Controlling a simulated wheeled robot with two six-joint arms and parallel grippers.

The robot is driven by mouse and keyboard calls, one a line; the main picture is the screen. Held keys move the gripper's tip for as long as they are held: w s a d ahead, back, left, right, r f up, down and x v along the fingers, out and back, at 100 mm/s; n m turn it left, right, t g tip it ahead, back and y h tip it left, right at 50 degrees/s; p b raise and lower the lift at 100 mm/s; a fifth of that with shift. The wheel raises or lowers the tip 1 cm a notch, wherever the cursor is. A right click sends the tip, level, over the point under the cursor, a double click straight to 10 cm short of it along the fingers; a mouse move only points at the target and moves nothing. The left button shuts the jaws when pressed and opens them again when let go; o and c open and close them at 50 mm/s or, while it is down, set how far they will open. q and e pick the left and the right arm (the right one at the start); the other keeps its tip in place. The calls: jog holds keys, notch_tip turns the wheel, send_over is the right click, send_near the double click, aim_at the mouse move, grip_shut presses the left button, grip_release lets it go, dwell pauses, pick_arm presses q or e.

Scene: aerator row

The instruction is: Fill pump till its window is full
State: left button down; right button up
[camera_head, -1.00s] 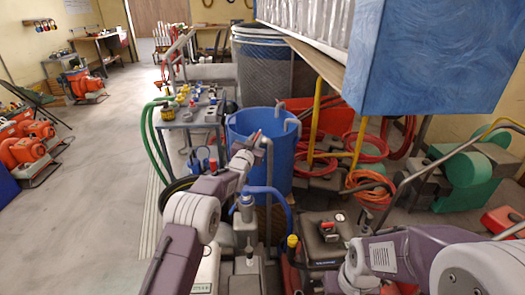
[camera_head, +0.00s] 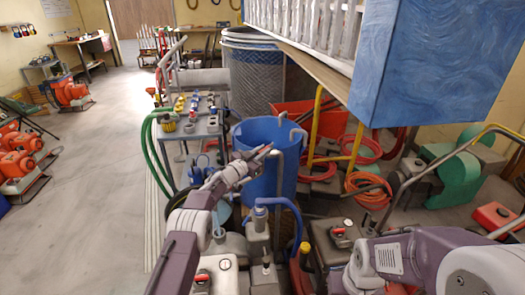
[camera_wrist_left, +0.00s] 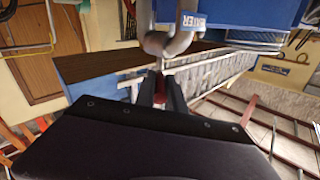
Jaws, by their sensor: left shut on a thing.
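My left gripper (camera_head: 264,151) is at the near rim of the blue water barrel (camera_head: 256,134), beside a grey bent pipe (camera_head: 276,172). In the left wrist view its fingers (camera_wrist_left: 160,90) are closed on a small red part (camera_wrist_left: 160,84), just below the curved grey pipe (camera_wrist_left: 170,44). What the red part belongs to is mostly hidden. Below the barrel stands a grey unit that looks like the pump (camera_head: 258,228), with a blue hose (camera_head: 284,203) arching from its top. I cannot make out its window or fill level. My right arm shows at the lower right; its gripper is outside the view.
A grey cart (camera_head: 204,128) with small items stands left of the barrel. A green hose (camera_head: 147,150) hangs at its left. Orange hose coils (camera_head: 368,190) lie right of the barrel. A large blue box (camera_head: 437,65) overhangs the upper right.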

pick_arm(q)
jog(key=shift+r, duration=0.1)
jog(key=c, duration=1.4)
grip_release()
jog(key=shift+s, duration=0.1)
jog(key=shift+s+a, duration=0.4)
jog(key=shift+s, duration=0.05)
jog(key=b+v, duration=0.6)
jog(key=v, duration=0.1)
jog(key=shift+s+a, duration=0.15)
jog(key=shift+s, duration=0.15)
